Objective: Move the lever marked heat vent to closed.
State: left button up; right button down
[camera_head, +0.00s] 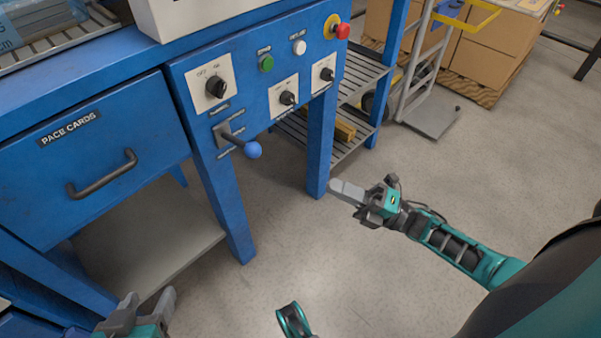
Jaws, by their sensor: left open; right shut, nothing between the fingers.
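A lever with a blue ball knob (252,149) sticks out from a small grey plate (222,134) low on the blue control panel. Small dark labels sit around the plate, too small to read, so I cannot confirm which one says heat vent. The lever's stem slants down to the right. My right gripper (345,191) is shut and empty, in front of the bench's right leg, to the right of and below the knob, apart from it. My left gripper (150,305) is open at the bottom left edge, partly cut off, well below the lever. Neither gripper touches the lever.
The panel also bears a rotary switch (216,87), two smaller knobs, a green button (266,63), a white button (299,47) and a red stop button (342,31). A drawer marked PACE CARDS (95,160) is at left. The floor (290,240) before the panel is clear.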

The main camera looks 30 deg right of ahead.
aim_at(258, 147)
pick_arm(q)
jog(key=shift+f, duration=0.1)
pick_arm(e)
jog(key=x, duration=1.4)
jog(key=shift+s+a, duration=0.1)
jog(key=r+p, duration=0.1)
jog(key=p, duration=0.2)
jog(key=shift+r, duration=0.4)
pick_arm(q)
jog(key=r+p, duration=0.1)
jog(key=a+r+p, duration=0.1)
jog(key=r+p, duration=0.2)
jog(key=shift+s+a+r, duration=0.25)
jog(key=shift+s+r, duration=0.1)
pick_arm(e)
jog(key=r+h, duration=0.1)
jog(key=w+r+m+g, duration=0.1)
jog(key=shift+a+r+h, duration=0.2)
jog(key=shift+r+h, duration=0.15)
jog(key=shift+h, duration=0.05)
